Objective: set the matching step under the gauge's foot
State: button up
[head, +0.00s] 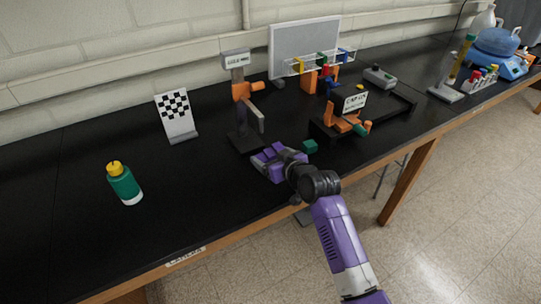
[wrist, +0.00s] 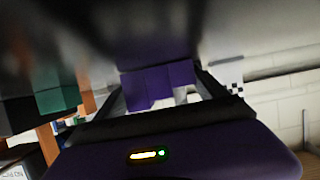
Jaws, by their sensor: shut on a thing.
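The gauge (head: 240,92) is an upright stand with a labelled grey head, an orange body and a tilted grey bar, on a dark base (head: 243,143). Which part is its foot is hard to tell. My gripper (head: 272,163) is low over the table, just in front of the base and to its right. It is shut on a purple stepped block, which shows between the fingers in the wrist view (wrist: 150,88). The purple gripper makes the block hard to pick out in the head view. A green block (head: 309,146) lies right of my gripper; it also shows in the wrist view (wrist: 55,93).
A checkered board (head: 176,114) and a green bottle with a yellow cap (head: 124,184) stand to the left. A dark tray (head: 395,104) with orange fixtures and a sign (head: 355,101) is to the right. The front-left table is mostly clear.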

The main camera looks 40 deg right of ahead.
jog(key=shift+f, duration=0.15)
jog(key=o, duration=1.4)
